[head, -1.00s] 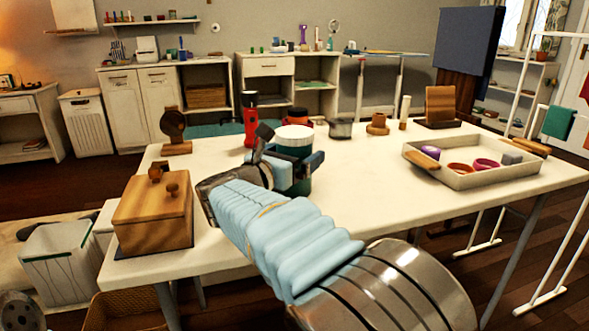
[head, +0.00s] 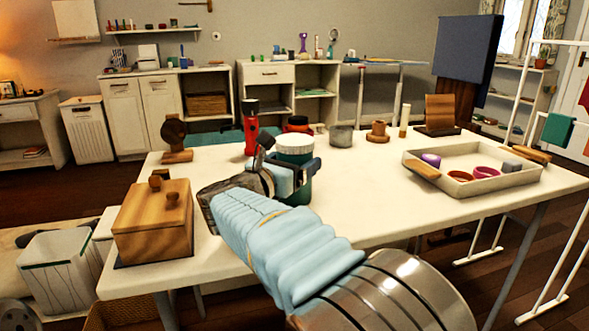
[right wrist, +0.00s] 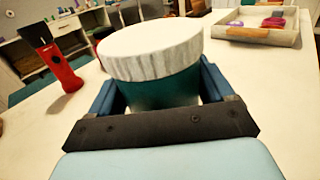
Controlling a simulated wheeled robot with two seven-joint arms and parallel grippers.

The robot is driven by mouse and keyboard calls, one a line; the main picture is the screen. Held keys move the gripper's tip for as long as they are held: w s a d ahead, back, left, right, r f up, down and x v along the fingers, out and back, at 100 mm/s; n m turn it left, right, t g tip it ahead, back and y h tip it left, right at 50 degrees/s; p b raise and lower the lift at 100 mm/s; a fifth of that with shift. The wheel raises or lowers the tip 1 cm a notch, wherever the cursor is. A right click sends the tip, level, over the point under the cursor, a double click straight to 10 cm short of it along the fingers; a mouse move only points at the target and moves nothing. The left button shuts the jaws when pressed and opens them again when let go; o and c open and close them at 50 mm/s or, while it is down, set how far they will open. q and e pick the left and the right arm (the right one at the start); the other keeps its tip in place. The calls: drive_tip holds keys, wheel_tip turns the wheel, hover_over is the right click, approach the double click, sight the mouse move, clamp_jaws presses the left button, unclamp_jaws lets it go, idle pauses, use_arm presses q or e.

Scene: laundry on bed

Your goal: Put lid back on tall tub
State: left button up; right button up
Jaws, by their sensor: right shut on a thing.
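The tall tub (head: 300,192) is dark green and upright, near the middle of the table. A white lid (head: 294,143) with a ridged rim sits over its top; in the right wrist view the lid (right wrist: 152,48) covers the opening, and the green tub wall (right wrist: 165,90) shows below it. I cannot tell whether it is fully seated. My right gripper (head: 295,176) is shut on the tub, its blue fingers on either side of the green wall below the lid. The tub's lower part is hidden in the wrist view. My left gripper is not in view.
A red torch (head: 251,130) stands behind the tub, with a red-and-black item (head: 297,123) and a grey pot (head: 341,136) nearby. A wooden box (head: 150,228) is at the left. A tray (head: 480,187) with small bowls is at the right. The table front right is clear.

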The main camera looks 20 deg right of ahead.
drive_tip(key=shift+r, duration=0.6)
wheel_tip(320, 180, up, 2)
drive_tip(key=s+r, duration=0.9)
drive_tip(key=s, duration=0.5)
drive_tip(key=shift+d+r+b, duration=0.25)
drive_tip(key=shift+r+b, duration=0.1)
drive_tip(key=shift+b, duration=0.1)
drive_tip(key=o, duration=0.4)
drive_tip(key=c, duration=0.9)
